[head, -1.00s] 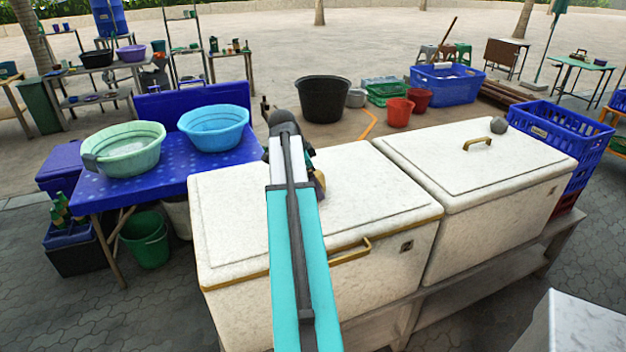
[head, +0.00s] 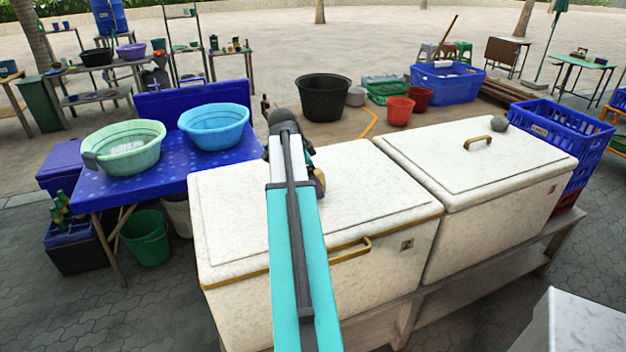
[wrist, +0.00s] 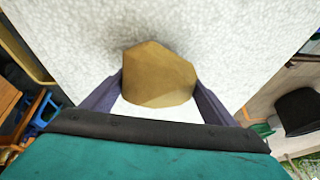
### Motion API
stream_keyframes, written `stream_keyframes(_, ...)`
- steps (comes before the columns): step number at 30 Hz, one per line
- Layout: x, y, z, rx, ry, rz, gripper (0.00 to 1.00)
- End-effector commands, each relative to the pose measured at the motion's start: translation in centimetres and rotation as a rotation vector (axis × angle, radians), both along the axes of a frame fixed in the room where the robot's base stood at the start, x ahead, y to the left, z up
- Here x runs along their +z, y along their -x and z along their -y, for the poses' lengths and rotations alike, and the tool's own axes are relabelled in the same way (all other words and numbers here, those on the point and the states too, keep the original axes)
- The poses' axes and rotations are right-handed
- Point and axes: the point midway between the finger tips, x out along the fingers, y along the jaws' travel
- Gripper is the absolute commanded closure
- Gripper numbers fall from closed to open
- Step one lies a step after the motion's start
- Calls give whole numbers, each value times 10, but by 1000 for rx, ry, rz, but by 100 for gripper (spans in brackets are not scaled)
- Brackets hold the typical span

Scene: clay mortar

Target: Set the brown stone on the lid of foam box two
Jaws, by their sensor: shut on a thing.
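The brown stone (wrist: 160,75) is an angular tan lump in the wrist view. My gripper (wrist: 158,96) is shut on it, with one dark finger at each side. A white speckled lid lies below it. Whether the stone touches that lid, I cannot tell. Which box is number two, I cannot read.
A grey stone (head: 499,123) and a brass handle (head: 478,142) sit on the right box's lid. A blue table (head: 180,180) with a green basin (head: 125,160) and a blue basin (head: 213,137) stands left. A blue crate (head: 550,135) stands right.

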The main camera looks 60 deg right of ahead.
Motion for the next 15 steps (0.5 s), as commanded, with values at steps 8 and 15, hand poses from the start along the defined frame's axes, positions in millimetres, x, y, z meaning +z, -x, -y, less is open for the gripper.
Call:
stream_keyframes(8, 0, 0, 1, 0, 3, 0, 79)
stream_keyframes(15, -3, 0, 1, 0, 3, 0, 79)
